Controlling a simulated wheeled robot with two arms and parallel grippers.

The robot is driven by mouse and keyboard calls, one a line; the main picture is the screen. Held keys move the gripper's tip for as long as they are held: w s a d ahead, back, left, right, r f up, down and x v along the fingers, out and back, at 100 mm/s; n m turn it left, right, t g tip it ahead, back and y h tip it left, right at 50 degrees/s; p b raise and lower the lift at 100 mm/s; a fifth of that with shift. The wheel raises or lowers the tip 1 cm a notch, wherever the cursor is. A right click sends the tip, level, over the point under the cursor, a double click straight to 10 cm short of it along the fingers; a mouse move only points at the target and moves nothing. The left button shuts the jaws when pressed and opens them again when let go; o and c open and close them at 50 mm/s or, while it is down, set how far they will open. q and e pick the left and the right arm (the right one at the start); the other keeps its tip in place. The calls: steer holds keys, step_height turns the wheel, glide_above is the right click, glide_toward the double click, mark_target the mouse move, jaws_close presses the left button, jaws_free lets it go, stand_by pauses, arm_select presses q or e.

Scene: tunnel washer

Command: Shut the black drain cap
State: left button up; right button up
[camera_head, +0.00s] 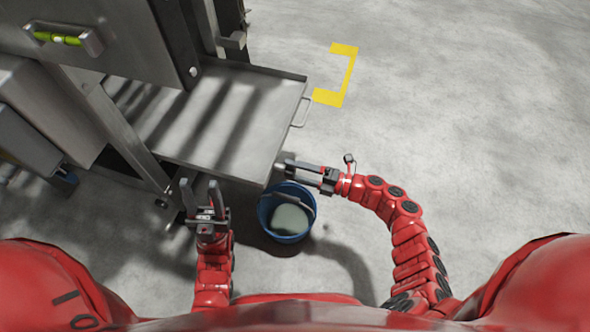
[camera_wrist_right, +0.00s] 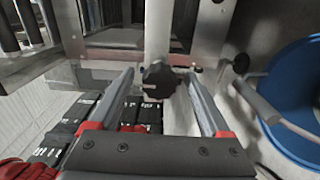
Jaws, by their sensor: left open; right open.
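The black drain cap (camera_wrist_right: 158,80) shows in the right wrist view as a dark lobed knob at the lower end of a pale upright pipe (camera_wrist_right: 157,30). It lies ahead of my right gripper (camera_wrist_right: 158,88), between the lines of its two open fingers. I cannot tell whether the fingertips touch it. In the head view my right gripper (camera_head: 283,167) is at the tray's near right corner, above the bucket, and the cap is hidden. My left gripper (camera_head: 200,188) is open and empty, left of the bucket, with its fingers pointing up the picture.
A blue bucket (camera_head: 266,205) with pale liquid stands on the floor below my right gripper; its rim shows in the right wrist view (camera_wrist_right: 272,92). A metal tray (camera_head: 222,125) juts from the grey machine (camera_head: 90,35). The floor right of the tray is clear, with yellow marking (camera_head: 330,97).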

steer(key=v, duration=1.7)
steer(key=shift+d+p, duration=0.2)
steer(key=shift+p, duration=0.15)
